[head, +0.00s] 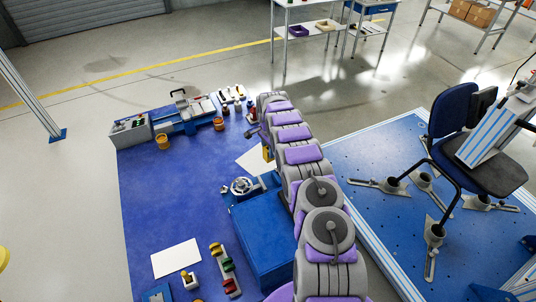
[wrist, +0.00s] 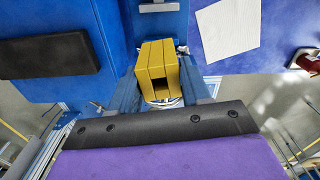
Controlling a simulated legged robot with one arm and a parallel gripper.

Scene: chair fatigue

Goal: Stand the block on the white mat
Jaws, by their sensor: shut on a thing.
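My gripper (wrist: 159,75) is shut on a yellow block (wrist: 158,62), which sits between its two blue fingers and has a dark opening on its near side. In the head view a small part of the yellow block (head: 267,153) shows at the left edge of my arm, and the fingers are mostly hidden. A white mat (head: 250,163) lies on the blue table just left of the block, partly hidden by my arm. A white mat (wrist: 228,28) shows at the upper right of the wrist view, apart from the block. Another white sheet (head: 176,258) lies at the table's front left.
A blue case (head: 262,240) stands beside my arm, with a round metal fixture (head: 242,186) behind it. Grey-blue equipment (head: 182,117) and orange cups line the far edge. A chair (head: 478,150) stands on the right platform. The blue table's (head: 165,195) left middle is clear.

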